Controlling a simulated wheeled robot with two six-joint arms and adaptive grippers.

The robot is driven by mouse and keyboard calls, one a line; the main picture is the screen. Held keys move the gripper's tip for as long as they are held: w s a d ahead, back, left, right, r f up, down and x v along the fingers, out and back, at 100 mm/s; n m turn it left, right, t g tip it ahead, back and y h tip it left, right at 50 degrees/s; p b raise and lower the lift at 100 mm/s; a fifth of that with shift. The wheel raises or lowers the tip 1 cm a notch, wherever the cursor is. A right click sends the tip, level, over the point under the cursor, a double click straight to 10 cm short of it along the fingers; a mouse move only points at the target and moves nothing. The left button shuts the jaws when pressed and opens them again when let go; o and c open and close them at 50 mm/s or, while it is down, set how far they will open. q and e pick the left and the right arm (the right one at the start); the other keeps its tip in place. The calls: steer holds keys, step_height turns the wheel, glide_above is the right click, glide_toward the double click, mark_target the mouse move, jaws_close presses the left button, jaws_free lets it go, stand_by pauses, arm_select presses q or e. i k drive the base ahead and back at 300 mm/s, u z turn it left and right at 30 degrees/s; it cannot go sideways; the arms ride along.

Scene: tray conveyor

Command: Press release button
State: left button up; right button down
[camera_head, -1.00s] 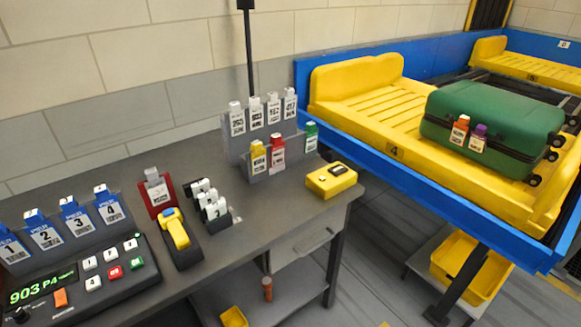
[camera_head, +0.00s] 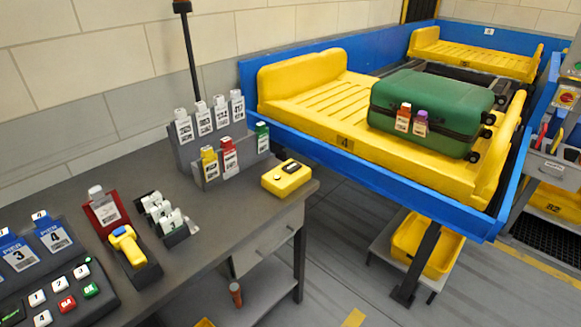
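No button is clearly marked as release. A yellow box (camera_head: 286,180) with a dark inset and a small round spot on top sits near the right end of the grey desk (camera_head: 215,215). A black keypad (camera_head: 92,309) at the lower left has white numbered buttons, a red button (camera_head: 67,304) and a green button (camera_head: 91,290); its left part is cut off. A green suitcase (camera_head: 425,105) with an orange tag and a purple tag lies on the yellow tray (camera_head: 300,80) marked 4. Neither of my grippers is in view.
A yellow handheld scanner (camera_head: 127,244), a red tag holder (camera_head: 104,208) and racks of tags (camera_head: 210,125) stand on the desk. A blue conveyor frame (camera_head: 400,205) borders the tray. A yellow bin (camera_head: 425,245) sits below. Floor shows between desk and conveyor.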

mark_target(292, 166)
steer(key=z, duration=1.2)
steer(key=i, duration=0.8)
steer(key=u, duration=2.8)
